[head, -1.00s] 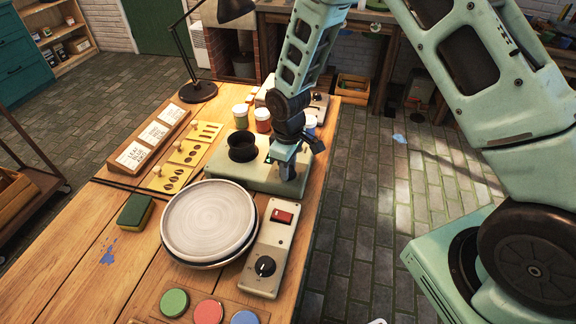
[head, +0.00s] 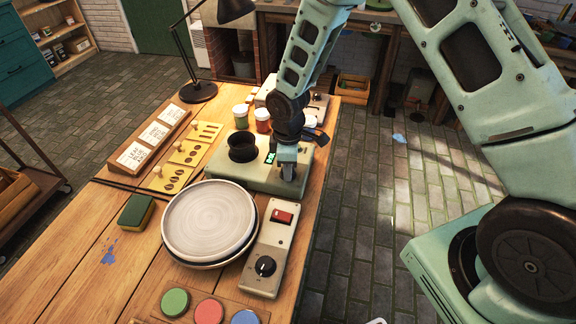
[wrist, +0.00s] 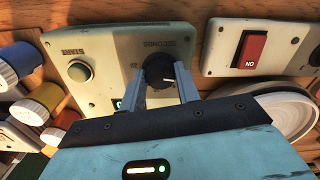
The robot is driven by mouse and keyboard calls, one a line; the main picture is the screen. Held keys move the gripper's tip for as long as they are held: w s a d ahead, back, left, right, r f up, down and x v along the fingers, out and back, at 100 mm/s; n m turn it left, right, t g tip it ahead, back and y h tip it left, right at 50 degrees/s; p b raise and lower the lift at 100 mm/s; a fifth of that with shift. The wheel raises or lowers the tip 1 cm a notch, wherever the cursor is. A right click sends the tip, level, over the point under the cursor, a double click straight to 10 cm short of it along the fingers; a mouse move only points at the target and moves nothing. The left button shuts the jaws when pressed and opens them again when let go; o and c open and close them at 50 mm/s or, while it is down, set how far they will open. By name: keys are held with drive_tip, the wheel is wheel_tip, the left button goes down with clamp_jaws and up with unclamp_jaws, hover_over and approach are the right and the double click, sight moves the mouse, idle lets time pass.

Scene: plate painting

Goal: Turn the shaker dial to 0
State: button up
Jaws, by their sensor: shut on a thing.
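The shaker (head: 225,172) is a pale green-grey box with a black round cup holder (head: 243,147) on top. In the wrist view, its face (wrist: 112,65) carries a round START button (wrist: 79,71) and a black dial (wrist: 158,71) under the word SECONDS. A white mark on the dial points right. My gripper (head: 288,174) is at the shaker's right end, and its two fingers are shut on the dial, one on each side. A small green display (head: 270,158) is lit, but its digits are too small to read.
Stacked plates (head: 209,222) and a control box (head: 269,245) with a red switch and black knob stand in front of the shaker. Paint jars (head: 262,120) stand behind it. A sponge (head: 136,212) and yellow cards (head: 188,152) lie to the left.

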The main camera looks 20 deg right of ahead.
drive_tip(key=shift+w+r, duration=0.1)
drive_tip(key=o, duration=1)
wheel_tip(320, 180, up, 17)
drive_tip(key=shift+r+b, duration=0.2)
drive_tip(key=shift+b, duration=0.4)
drive_tip(key=s+a+r+m, duration=0.1)
drive_tip(key=s+a, duration=0.1)
drive_tip(key=s, duration=0.3)
drive_tip(key=s+a+r+m, duration=0.1)
drive_tip(key=s+a+r, duration=0.1)
drive_tip(key=s, duration=0.3)
drive_tip(key=s+a+r, duration=0.1)
drive_tip(key=s+a, duration=0.1)
drive_tip(key=s, duration=0.4)
drive_tip(key=shift+a+r+m, duration=0.15)
drive_tip(key=shift+a+m, duration=0.1)
drive_tip(key=shift+m, duration=0.15)
drive_tip(key=s+m, duration=0.1)
drive_tip(key=s, duration=0.2)
drive_tip(key=s+m, duration=0.1)
drive_tip(key=s, duration=0.7)
drive_tip(key=shift+s+d+r+m+y, duration=0.15)
drive_tip(key=shift+d+m+y, duration=0.15)
drive_tip(key=shift+d+m, duration=0.1)
drive_tip(key=shift+c, duration=0.4)
